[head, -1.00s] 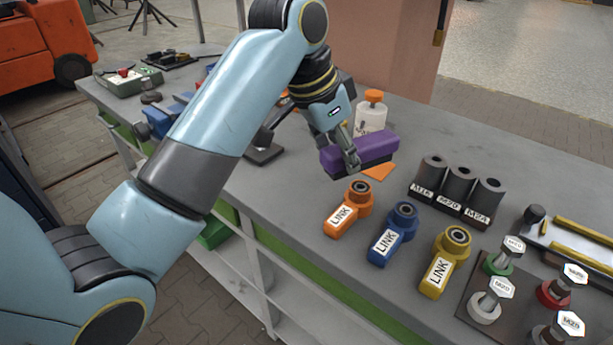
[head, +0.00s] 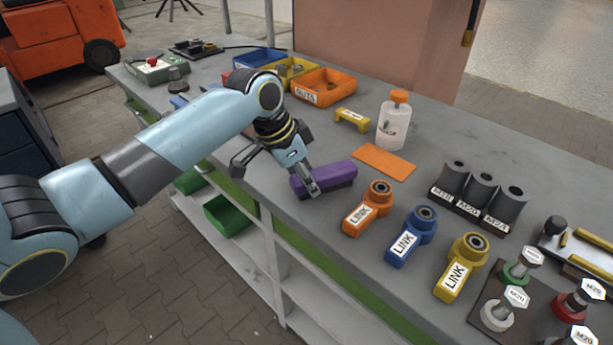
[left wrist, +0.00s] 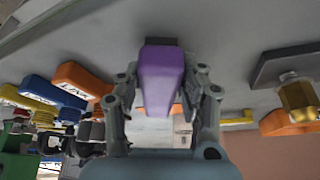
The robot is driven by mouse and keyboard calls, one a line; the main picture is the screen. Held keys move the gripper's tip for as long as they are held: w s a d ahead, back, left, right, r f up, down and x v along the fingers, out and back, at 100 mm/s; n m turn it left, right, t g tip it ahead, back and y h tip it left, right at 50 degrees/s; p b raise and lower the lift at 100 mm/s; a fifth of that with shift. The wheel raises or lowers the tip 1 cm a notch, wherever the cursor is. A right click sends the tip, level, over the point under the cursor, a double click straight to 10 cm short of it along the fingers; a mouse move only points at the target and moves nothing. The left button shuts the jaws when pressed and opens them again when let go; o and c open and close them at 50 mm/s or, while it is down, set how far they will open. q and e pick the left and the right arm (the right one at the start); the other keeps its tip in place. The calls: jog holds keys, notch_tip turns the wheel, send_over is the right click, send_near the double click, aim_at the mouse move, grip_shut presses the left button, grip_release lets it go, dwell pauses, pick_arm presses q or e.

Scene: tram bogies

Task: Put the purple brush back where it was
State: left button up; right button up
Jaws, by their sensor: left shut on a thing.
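The purple brush (head: 328,178) is a long block near the front edge of the bench in the head view. My left gripper (head: 313,186) is shut on it. In the left wrist view the brush (left wrist: 161,78) sits between the two fingers, one on each side. I cannot tell whether its underside touches the bench top. A flat orange plate (head: 384,162) lies bare on the bench, to the right of the brush and apart from it. My right gripper is not in view.
An orange LINK part (head: 368,207) stands close to the right of the brush, with a blue one (head: 411,236) and a yellow one (head: 462,266) beyond. A white bottle (head: 392,126), a yellow handle (head: 352,120) and an orange bin (head: 324,88) stand farther back.

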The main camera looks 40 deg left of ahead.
pick_arm(q)
jog(key=o, duration=1.2)
jog(key=shift+r, duration=0.15)
jog(key=v, duration=1.1)
jog(key=shift+s+r, duration=0.2)
jog(key=shift+r, duration=0.15)
jog(key=shift+a, duration=0.1)
